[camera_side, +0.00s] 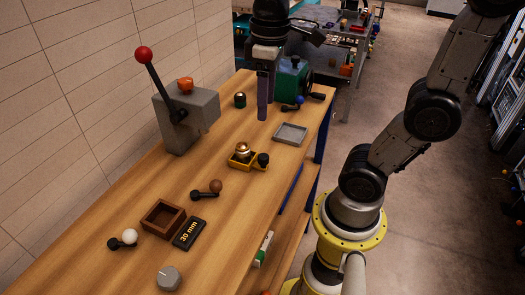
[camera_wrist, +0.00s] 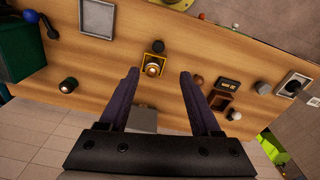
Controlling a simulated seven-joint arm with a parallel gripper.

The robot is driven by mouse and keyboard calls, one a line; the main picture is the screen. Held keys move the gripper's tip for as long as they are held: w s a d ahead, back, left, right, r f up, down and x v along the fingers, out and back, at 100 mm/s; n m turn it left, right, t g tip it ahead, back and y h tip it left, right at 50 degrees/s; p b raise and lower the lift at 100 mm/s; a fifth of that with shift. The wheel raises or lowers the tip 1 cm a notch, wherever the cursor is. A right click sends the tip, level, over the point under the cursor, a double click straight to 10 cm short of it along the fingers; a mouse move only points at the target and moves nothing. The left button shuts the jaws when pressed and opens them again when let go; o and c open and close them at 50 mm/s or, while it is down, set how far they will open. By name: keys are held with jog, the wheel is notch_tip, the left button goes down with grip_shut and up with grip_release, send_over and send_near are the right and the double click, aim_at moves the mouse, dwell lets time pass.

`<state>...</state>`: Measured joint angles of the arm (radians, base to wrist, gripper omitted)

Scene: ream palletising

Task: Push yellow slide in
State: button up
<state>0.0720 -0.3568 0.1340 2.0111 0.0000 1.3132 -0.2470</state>
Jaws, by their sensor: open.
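The yellow slide (camera_side: 240,162) sits on the wooden bench near its right edge. It carries a brass dome (camera_side: 243,149) and has a black knob (camera_side: 263,160) at its right end. In the wrist view, the yellow slide (camera_wrist: 146,60) shows between and beyond my fingers, with the dome in it and the black knob above. My gripper (camera_side: 262,117) points down over the bench, behind the slide and apart from it. In the wrist view, my gripper (camera_wrist: 159,74) has its two fingers spread with nothing held between them.
A grey tray (camera_side: 291,133) lies right of my gripper, and a green cranked device (camera_side: 288,82) stands behind. A grey block with a red-ball lever (camera_side: 186,118) stands left. A brown-ball lever (camera_side: 207,191), wooden box (camera_side: 163,219) and "30 mm" block (camera_side: 189,234) lie nearer.

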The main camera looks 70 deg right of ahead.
aim_at(262, 156)
jog(key=f, duration=1.4)
jog(key=shift+w+d+f, duration=0.2)
jog(key=shift+w+f, duration=0.2)
grip_shut()
jog(key=shift+w+r, duration=0.1)
dwell(0.8)
